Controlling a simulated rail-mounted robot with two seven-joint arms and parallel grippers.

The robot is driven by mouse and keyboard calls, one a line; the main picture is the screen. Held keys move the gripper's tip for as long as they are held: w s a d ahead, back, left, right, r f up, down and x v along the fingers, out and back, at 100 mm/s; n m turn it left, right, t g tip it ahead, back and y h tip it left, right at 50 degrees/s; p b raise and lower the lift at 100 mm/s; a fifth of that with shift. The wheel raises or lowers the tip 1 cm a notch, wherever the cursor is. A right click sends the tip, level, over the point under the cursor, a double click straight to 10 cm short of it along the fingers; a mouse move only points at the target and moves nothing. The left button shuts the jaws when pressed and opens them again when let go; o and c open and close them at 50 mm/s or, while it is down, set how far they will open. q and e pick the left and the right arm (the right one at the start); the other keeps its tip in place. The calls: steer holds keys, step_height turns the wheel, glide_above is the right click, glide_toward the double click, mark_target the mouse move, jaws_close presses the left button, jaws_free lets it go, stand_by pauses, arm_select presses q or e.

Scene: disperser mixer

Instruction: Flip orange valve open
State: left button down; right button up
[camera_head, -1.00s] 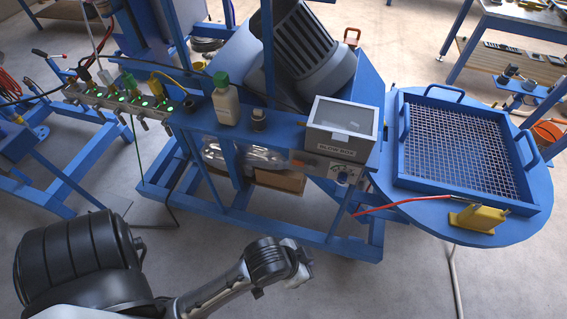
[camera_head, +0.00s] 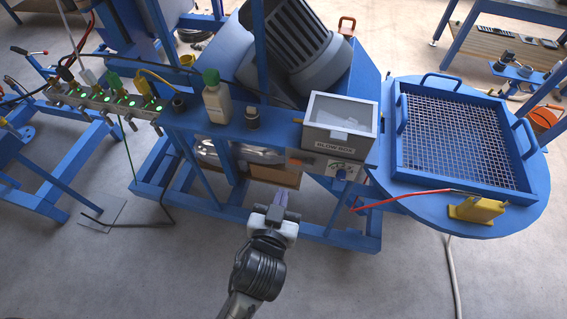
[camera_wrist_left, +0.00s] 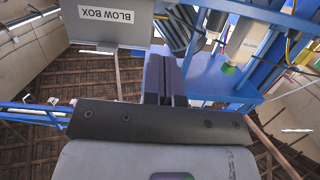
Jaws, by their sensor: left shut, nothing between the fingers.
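A small orange part (camera_head: 298,121), which looks like the valve's handle, sits on the blue frame just left of the grey blow box (camera_head: 338,123). It is too small to tell whether it is open or closed. In the left wrist view a small orange piece (camera_wrist_left: 160,16) shows beside the blow box (camera_wrist_left: 108,22), above the fingertips. My left gripper (camera_head: 279,203) is shut and empty. It is in front of the blue frame, below and apart from the orange part. Its closed fingers (camera_wrist_left: 165,78) also show in the left wrist view. My right gripper is out of view.
Bare floor (camera_head: 345,280) lies in front.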

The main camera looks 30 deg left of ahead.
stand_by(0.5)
arm_select(q)
steer(key=b, duration=0.1)
glide_toward(299, 162)
steer(key=w+a+r, duration=0.2)
steer(key=w+r, duration=0.1)
steer(key=w, duration=0.2)
steer(key=shift+w+a+f+b, duration=0.1)
steer(key=shift+w+f+b, duration=0.15)
steer(key=shift+f, duration=0.3)
steer(key=shift+w+a+f+b, duration=0.1)
steer(key=shift+w+f, duration=0.2)
steer(key=shift+f, duration=0.3)
steer(key=shift+w+f, duration=0.45)
steer(key=shift+f, duration=0.2)
steer(key=shift+a+n, duration=0.2)
steer(key=shift+n, duration=0.1)
